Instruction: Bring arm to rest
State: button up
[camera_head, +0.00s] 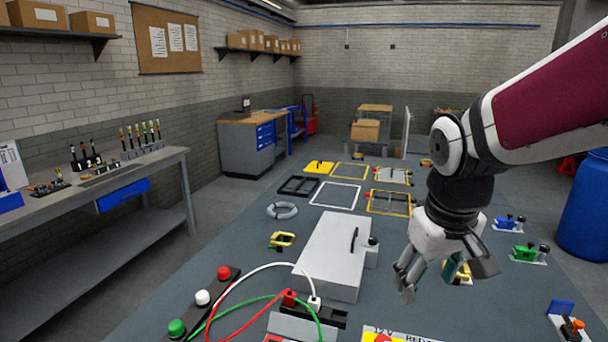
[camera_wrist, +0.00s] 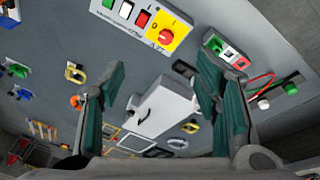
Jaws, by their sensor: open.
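My gripper (camera_head: 442,275) hangs from the maroon and white arm at the right of the head view, above the blue-grey work surface (camera_head: 210,285). Its fingers are spread and nothing is between them. In the wrist view my gripper (camera_wrist: 160,110) shows two teal-lined fingers wide apart. Between and beyond them lies a light grey box (camera_head: 335,250) with a dark handle, which also shows in the wrist view (camera_wrist: 165,105). The fingers look apart from the box, though the exact height is unclear.
A red-white-green button strip (camera_head: 202,298) and looped cables lie at the front. A 12 V panel (camera_head: 385,337) is cut off at the bottom. Several coloured frames (camera_head: 335,195) lie farther back. A workbench (camera_head: 90,185) stands left and a blue barrel (camera_head: 585,210) right.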

jog(key=s+r+m+t, duration=0.1)
jog(key=s+r, duration=0.1)
jog(key=s, duration=0.5)
jog(key=s+r+m+t, duration=0.1)
jog(key=s+r, duration=0.2)
jog(key=s, duration=0.3)
jog(key=shift+s+a+m+t+y, duration=0.2)
jog(key=shift+s+m+t+y, duration=0.15)
jog(key=shift+m+t+y, duration=0.05)
jog(key=shift+a, duration=0.1)
